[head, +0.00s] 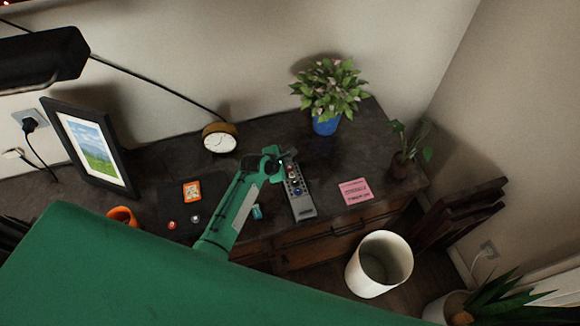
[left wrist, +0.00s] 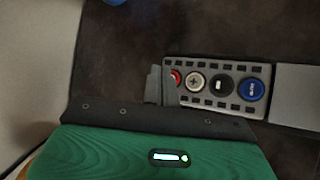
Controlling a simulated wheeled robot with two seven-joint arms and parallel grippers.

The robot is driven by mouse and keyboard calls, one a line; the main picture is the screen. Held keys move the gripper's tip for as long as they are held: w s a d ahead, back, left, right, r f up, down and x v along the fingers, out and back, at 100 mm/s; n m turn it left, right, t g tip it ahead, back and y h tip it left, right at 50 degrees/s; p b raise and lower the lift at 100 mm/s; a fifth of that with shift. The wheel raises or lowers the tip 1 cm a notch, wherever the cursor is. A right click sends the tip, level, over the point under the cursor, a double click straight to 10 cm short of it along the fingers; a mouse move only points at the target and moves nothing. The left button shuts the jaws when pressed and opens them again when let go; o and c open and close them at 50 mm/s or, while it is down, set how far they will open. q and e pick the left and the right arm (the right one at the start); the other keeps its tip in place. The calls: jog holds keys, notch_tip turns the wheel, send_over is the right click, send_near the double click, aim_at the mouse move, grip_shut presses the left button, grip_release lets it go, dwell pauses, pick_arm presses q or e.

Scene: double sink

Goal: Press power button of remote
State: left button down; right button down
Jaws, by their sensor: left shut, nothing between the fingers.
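The remote (head: 301,204) is a long grey handset lying on the dark desk (head: 335,155), pointing away from me. In the left wrist view the remote (left wrist: 296,90) shows a row of large round buttons. A red button (left wrist: 177,76) is at its end, partly covered by my gripper fingers, followed by a cream, a black and a blue one. My left gripper (head: 285,156) is shut and empty at the far end of the remote. In the left wrist view its fingers (left wrist: 157,86) overlap the red button's edge; I cannot tell whether they touch it. My right gripper is not in view.
A blue-potted plant (head: 326,122) stands behind the remote. A pink note (head: 355,191) lies to its right and a round clock (head: 219,139) stands at the left. A picture frame (head: 91,150) is further left. A white bin (head: 379,264) stands in front of the desk.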

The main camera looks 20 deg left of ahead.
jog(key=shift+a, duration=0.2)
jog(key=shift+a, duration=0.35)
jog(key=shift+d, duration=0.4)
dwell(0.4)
pick_arm(q)
jog(key=shift+f, duration=0.15)
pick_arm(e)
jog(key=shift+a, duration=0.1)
pick_arm(q)
jog(key=shift+d+f, duration=0.1)
jog(key=shift+f, duration=0.2)
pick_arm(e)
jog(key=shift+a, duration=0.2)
